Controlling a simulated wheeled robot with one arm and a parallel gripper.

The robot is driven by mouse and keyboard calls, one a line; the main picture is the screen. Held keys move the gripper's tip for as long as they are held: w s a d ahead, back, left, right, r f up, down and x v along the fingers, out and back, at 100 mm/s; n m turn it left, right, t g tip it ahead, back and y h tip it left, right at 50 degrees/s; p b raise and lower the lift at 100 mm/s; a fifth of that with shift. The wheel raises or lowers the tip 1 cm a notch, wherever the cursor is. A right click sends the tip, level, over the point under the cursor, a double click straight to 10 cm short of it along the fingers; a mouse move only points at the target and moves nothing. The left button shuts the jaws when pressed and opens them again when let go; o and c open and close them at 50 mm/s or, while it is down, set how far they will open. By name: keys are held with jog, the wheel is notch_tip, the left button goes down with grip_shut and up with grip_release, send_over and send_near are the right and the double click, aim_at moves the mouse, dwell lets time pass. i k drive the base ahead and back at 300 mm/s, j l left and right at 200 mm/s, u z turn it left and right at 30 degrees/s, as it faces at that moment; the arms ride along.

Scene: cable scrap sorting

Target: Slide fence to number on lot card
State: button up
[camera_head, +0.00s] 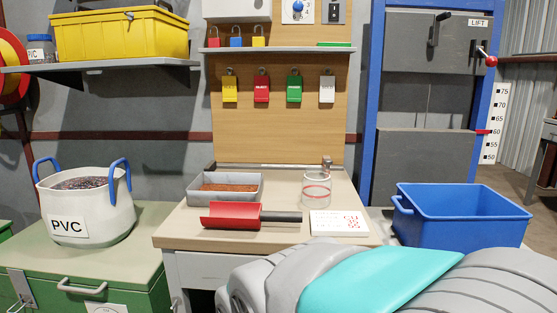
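A white card with red print (338,223) lies flat at the front right of the wooden bench top; it may be the lot card, and its print is too small to read. No part is plainly marked as the fence. A metal rail (260,165) runs along the back of the bench, with a small upright piece (326,163) at its right. A blue-framed lift (425,150) at the right has a red marker beside a white scale (490,125) numbered 50 to 75; the marker sits near 60. My arm fills the lower right; my gripper is out of view.
A red scoop (232,215), a grey tray of brown granules (198,188) and a clear cylinder (316,190) stand on the bench. A blue bin (465,217) is at the right, a white PVC bag (85,230) at the left. Coloured tags hang behind.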

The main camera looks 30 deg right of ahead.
aim_at(326, 162)
jog(key=l+z, duration=0.1)
jog(key=z, duration=1.15)
